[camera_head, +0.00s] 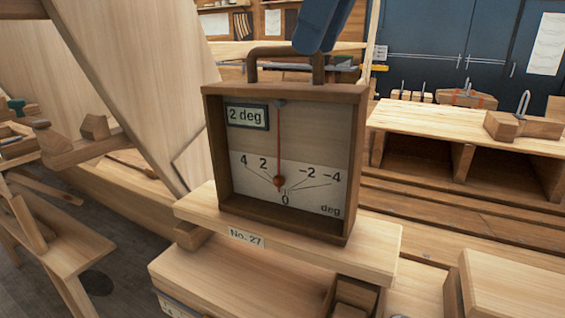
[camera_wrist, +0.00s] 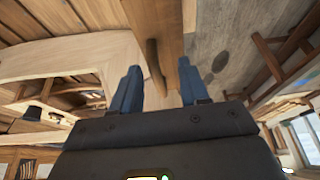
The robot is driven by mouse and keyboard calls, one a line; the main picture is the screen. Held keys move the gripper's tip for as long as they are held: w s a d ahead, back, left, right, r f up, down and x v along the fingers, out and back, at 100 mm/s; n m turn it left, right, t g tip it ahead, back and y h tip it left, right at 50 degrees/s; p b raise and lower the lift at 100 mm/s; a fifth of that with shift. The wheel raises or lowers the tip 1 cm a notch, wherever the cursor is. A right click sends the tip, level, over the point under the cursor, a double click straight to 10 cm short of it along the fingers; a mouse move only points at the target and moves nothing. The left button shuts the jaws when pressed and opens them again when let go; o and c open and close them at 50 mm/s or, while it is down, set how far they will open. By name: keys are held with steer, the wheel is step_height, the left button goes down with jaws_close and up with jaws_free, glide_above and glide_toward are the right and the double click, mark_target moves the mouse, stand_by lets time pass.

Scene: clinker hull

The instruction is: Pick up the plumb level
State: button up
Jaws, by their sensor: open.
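The plumb level is a brown wooden box (camera_head: 240,190) with a dial, a red needle, a "2 deg" window and a dark handle (camera_head: 262,50) on top. It stands upright on a pale wooden block (camera_head: 370,244) labelled "No. 27". My gripper (camera_head: 312,48) has its blue fingers pointing down at the right end of the handle, overlapping it in the head view. In the wrist view my gripper (camera_wrist: 158,64) is open, with a dark rounded bar, seemingly the handle (camera_wrist: 153,55), between the fingers. I cannot tell whether a finger touches it.
A workbench (camera_head: 450,121) with open compartments stands at the right, with a wooden clamp block (camera_head: 520,127) on it. Sloping planks (camera_head: 130,80) rise at the left. A low wooden stand (camera_head: 60,235) is at the lower left. Blue cabinets (camera_head: 440,40) stand behind.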

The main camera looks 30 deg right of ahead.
mark_target(296, 87)
steer(key=shift+w+d+p+x, duration=0.1)
steer(key=shift+w+p+x, duration=0.1)
steer(key=shift+x, duration=1.7)
steer(key=shift+w+d+p+x, duration=0.15)
steer(key=shift+x, duration=1.8)
steer(key=shift+r, duration=0.1)
jaws_close()
